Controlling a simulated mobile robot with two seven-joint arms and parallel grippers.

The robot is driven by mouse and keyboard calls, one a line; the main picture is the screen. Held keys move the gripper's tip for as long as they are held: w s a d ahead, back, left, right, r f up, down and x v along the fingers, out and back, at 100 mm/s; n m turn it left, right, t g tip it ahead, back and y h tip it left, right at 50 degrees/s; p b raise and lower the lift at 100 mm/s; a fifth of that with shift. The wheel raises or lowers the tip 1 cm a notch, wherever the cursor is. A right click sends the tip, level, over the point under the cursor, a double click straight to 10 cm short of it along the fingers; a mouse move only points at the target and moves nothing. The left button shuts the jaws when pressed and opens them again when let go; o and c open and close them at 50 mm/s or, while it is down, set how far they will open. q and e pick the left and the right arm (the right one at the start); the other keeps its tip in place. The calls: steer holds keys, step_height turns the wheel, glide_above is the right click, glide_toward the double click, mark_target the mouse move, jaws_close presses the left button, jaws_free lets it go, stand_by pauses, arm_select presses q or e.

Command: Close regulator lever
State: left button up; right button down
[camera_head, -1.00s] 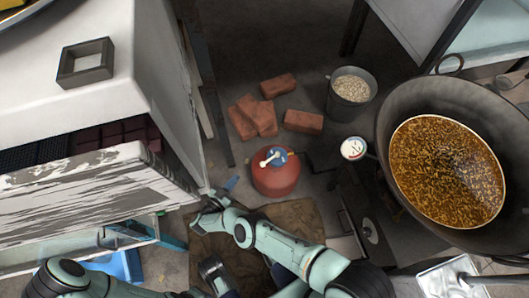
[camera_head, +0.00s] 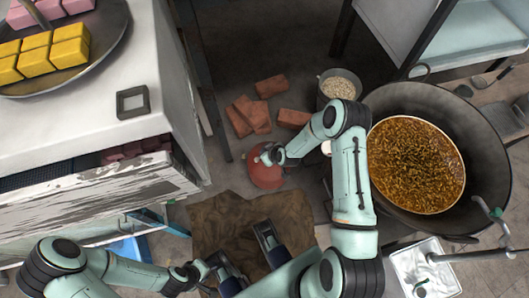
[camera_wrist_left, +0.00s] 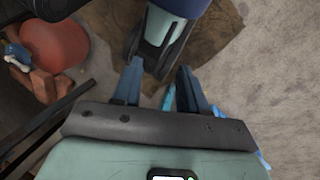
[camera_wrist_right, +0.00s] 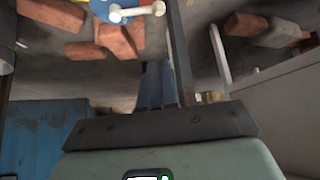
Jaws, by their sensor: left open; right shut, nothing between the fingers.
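The red gas cylinder (camera_head: 266,175) stands on the floor. A gap shows between fingers and lever in that picture; contact is not visible. The left gripper (camera_head: 216,274) is low at the front. Its open, empty fingers (camera_wrist_left: 160,80) show in the left wrist view, with the cylinder (camera_wrist_left: 55,42) at upper left.
Several bricks (camera_head: 255,115) lie behind the cylinder, beside a bucket of grain (camera_head: 339,86). A white counter (camera_head: 140,60) is at left. A brown cloth (camera_head: 215,225) lies on the floor in front.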

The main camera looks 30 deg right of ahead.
steer(key=s+d+g, duration=0.1)
steer(key=s+d, duration=0.2)
steer(key=s, duration=0.1)
arm_select(q)
steer(key=w+a+f+t+b, duration=0.1)
steer(key=w+f+t+b, duration=0.1)
steer(key=w+f+b, duration=0.2)
steer(key=w, duration=0.3)
steer(key=shift+w+a+f+n+y, duration=0.2)
steer(key=shift+f+n+y, duration=0.1)
steer(key=shift+f, duration=0.1)
arm_select(e)
steer(key=x, duration=1.3)
steer(key=shift+w+a+f+n, duration=0.2)
steer(key=shift+w+a+n, duration=0.1)
steer(key=shift+w+a, duration=0.15)
